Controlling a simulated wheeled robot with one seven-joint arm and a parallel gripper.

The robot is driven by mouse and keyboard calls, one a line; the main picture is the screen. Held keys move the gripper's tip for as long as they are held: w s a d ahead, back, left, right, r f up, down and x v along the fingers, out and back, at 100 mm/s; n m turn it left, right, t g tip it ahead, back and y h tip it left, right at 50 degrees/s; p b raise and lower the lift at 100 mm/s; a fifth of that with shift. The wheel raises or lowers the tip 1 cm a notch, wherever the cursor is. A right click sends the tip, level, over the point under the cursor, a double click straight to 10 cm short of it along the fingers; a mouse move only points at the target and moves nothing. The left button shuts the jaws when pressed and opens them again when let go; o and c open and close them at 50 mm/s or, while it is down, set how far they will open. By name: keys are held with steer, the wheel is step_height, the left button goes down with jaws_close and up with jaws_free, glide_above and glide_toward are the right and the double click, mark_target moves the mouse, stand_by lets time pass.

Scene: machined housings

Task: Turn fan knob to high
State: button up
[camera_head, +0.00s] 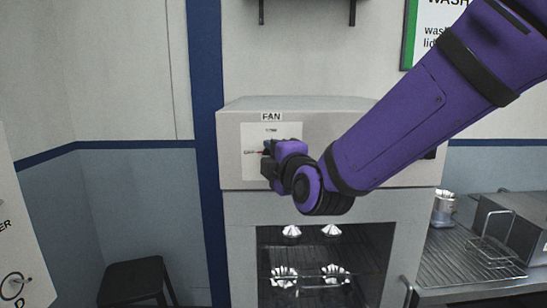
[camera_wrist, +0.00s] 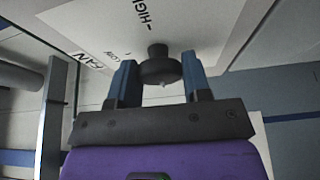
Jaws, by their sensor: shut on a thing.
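The fan knob (camera_wrist: 160,66) is dark and round and sits on a white label plate in the wrist view. It is between the two blue fingers of my gripper (camera_wrist: 158,76), which is shut on it. A small pale mark shows on the knob's lower edge in that view; I cannot tell which setting it points to. The plate (camera_wrist: 98,30) carries the words FAN and HIGH and a smaller word. In the head view my gripper (camera_head: 268,158) is at the plate (camera_head: 254,136) under the FAN sign (camera_head: 271,117), and the knob is hidden behind it.
The grey cabinet (camera_head: 233,165) has a glazed lower opening with several shiny metal parts on racks. A ribbed metal counter (camera_head: 445,265) with a metal cup (camera_head: 444,208) stands at the right. A black stool (camera_head: 135,275) stands at lower left.

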steer(key=shift+a+f+n+g+h, duration=0.1)
steer(key=shift+n+h, duration=2.25)
steer(key=shift+n, duration=2.25)
steer(key=shift+a+r+n+g+h, duration=0.1)
steer(key=shift+n+h, duration=2.2)
steer(key=shift+n, duration=2.3)
steer(key=shift+a+f+n+g+h, duration=0.1)
steer(key=shift+n+h, duration=2.25)
steer(key=shift+n, duration=2.25)
steer(key=o, duration=0.9)
